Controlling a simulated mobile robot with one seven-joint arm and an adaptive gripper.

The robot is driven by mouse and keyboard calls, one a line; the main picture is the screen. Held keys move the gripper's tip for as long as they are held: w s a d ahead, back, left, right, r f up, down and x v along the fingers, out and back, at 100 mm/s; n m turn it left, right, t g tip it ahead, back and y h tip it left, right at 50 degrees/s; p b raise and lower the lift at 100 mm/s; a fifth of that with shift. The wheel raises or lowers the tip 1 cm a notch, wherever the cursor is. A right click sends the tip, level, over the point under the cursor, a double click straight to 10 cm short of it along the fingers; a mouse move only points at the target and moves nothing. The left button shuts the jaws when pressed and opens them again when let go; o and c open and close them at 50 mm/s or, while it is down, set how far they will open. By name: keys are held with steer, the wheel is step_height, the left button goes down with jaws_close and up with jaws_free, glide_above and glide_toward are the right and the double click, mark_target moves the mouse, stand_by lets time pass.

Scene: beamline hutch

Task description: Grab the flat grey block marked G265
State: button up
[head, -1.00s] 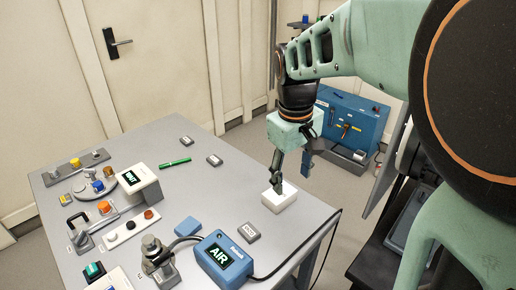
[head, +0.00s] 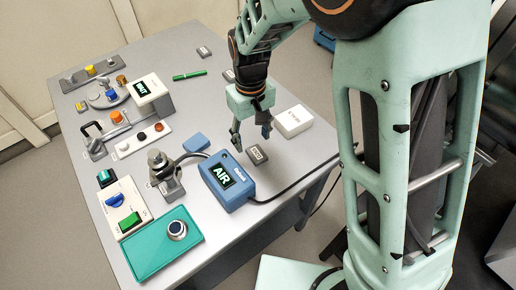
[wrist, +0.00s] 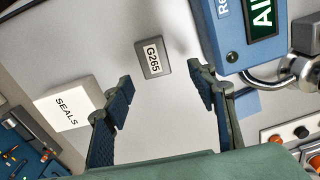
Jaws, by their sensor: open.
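The flat grey block marked G265 (wrist: 153,58) lies on the table, label up, in the wrist view. It appears in the head view (head: 258,155) just right of the blue AIR box, its label too small to read there. My gripper (head: 252,140) points down close to the block, fingers spread. In the wrist view the open fingertips (wrist: 162,80) show on either side, with the block centred between them but a little beyond the tips. Nothing is between the fingers. Whether a finger touches the table cannot be told.
The white SEALS box (head: 293,121) stands close to the right finger. The blue AIR box (head: 228,181) with its black cable stands close on the left. Other flat grey blocks (head: 204,52) lie farther back, with a green pen (head: 189,75).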

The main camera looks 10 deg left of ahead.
mark_target(257, 153)
steer(key=f, duration=0.2)
steer(key=d+f, duration=0.1)
steer(key=f, duration=0.2)
steer(key=shift+s+d, duration=0.15)
steer(key=shift+f, duration=0.25)
steer(key=shift+c, duration=0.4)
steer(key=c, duration=1.2)
steer(key=shift+r, duration=0.1)
